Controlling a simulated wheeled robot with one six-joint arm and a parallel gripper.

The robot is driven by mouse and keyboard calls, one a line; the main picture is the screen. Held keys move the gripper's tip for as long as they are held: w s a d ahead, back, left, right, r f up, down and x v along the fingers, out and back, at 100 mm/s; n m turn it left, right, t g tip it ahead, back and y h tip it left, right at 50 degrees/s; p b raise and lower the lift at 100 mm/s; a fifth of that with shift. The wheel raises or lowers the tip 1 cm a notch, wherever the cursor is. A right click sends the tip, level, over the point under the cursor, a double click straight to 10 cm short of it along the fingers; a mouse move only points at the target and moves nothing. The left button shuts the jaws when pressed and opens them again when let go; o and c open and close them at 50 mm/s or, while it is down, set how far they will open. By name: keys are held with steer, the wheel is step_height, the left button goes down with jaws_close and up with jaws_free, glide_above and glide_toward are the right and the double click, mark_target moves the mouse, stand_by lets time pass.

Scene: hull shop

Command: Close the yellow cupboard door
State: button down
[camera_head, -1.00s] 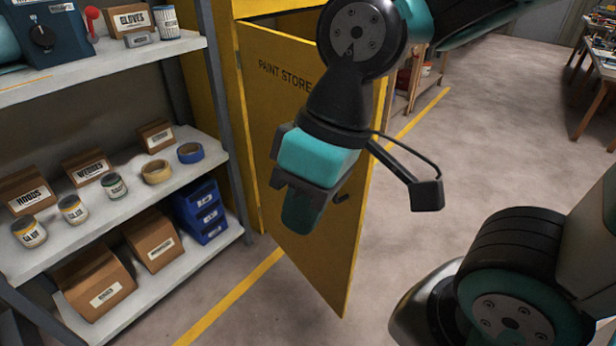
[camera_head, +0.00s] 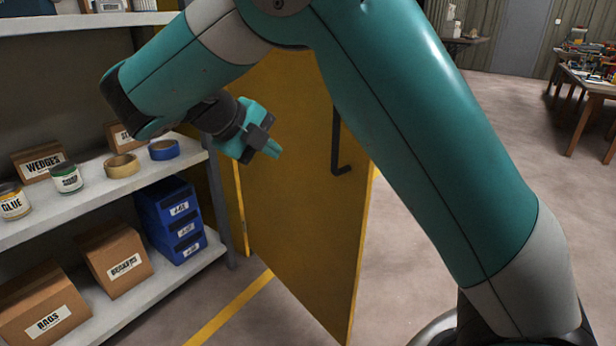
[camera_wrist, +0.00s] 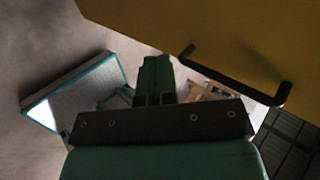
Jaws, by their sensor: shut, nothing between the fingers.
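The yellow cupboard door (camera_head: 300,210) stands open, swung out from the cupboard frame beside the shelving. Its outer face is toward the head camera, and a black bar handle (camera_head: 338,150) sits near its free edge. My arm covers its upper part. My gripper (camera_head: 273,149) is shut and empty, in front of the door face and left of the handle in the head view. In the wrist view, the closed fingertips (camera_wrist: 157,62) point past the handle (camera_wrist: 235,77), with the yellow door (camera_wrist: 240,35) at upper right. I see no clear contact between fingers and door.
Shelving (camera_head: 110,305) with boxes, tins, tape rolls and blue bins (camera_head: 172,215) stands close left of the door. A yellow line (camera_head: 228,310) runs along the floor. Open concrete floor (camera_head: 500,125) lies to the right, with a cluttered table (camera_head: 590,85) further back.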

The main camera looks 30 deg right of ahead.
mark_target(324, 169)
steer(key=b+x, duration=0.1)
steer(key=x, duration=0.3)
steer(key=d+r+b+x, duration=0.1)
steer(key=b+x, duration=0.1)
steer(key=x, duration=0.2)
steer(key=b+x, duration=0.1)
steer(key=x, duration=0.3)
steer(key=shift+d+r+b, duration=0.2)
steer(key=shift+b, duration=0.1)
steer(key=shift+w+d+r, duration=0.1)
steer(key=shift+w+d, duration=0.05)
steer(key=shift+d, duration=0.35)
